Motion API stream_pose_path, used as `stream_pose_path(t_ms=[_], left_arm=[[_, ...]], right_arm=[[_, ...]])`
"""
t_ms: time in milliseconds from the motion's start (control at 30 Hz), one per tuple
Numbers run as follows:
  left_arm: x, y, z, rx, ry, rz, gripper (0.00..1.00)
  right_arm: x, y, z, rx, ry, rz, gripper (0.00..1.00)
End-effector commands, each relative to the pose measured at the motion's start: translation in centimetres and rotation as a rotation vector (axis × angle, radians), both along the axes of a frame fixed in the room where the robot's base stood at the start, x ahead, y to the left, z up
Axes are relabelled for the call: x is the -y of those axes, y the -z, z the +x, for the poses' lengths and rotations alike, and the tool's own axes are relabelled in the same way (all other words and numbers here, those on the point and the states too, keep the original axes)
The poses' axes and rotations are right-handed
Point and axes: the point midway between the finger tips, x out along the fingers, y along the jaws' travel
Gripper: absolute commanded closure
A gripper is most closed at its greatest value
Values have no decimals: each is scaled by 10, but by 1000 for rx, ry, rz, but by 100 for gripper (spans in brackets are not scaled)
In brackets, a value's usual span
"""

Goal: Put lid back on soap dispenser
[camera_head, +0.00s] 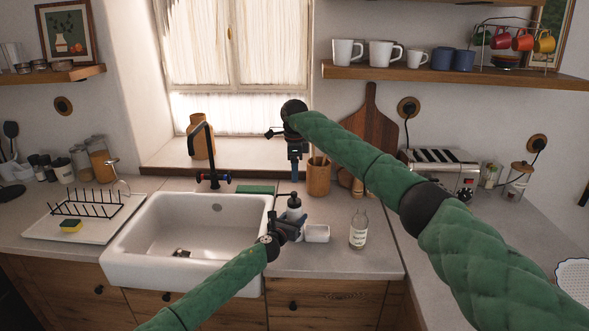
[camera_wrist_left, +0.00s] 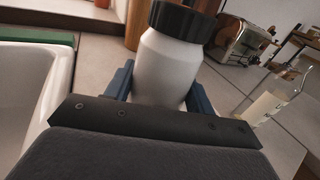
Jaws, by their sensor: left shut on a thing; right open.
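The soap dispenser (camera_head: 294,213) is a white bottle standing upright on the counter right of the sink. A black lid with a pump spout (camera_head: 287,196) shows at its top in the head view. In the left wrist view the white bottle (camera_wrist_left: 165,70) carries a black collar (camera_wrist_left: 184,20); its top is cut off. My left gripper (camera_head: 289,226) is shut on the bottle, its blue fingers on both sides of it. My right gripper (camera_head: 295,175) points down just above the dispenser, open, with nothing visible between its fingers.
A white sink (camera_head: 120,262) lies left of the dispenser. A small white dish (camera_head: 317,234) and a clear bottle (camera_head: 358,230) stand to its right. A wooden utensil pot (camera_head: 318,180) and toaster (camera_head: 440,172) stand behind.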

Motion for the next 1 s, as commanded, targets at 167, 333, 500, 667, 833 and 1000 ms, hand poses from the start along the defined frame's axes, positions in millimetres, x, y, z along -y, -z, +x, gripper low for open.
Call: stream_pose_path(t_ms=[167, 333, 500, 667, 833, 1000], left_arm=[[0, 0, 0, 0, 0, -1, 100], [0, 0, 0, 0, 0, -1, 100], [0, 0, 0, 0, 0, -1, 100], [0, 0, 0, 0, 0, -1, 100], [0, 0, 0, 0, 0, -1, 100], [0, 0, 0, 0, 0, -1, 100]], right_arm=[[0, 0, 0, 0, -18, 0, 29], [0, 0, 0, 0, -16, 0, 29], [0, 5, 0, 0, -15, 0, 29], [0, 23, -1, -2, -15, 2, 29], [0, 50, -1, -3, -14, 1, 29], [0, 77, -1, -2, -14, 1, 29]])
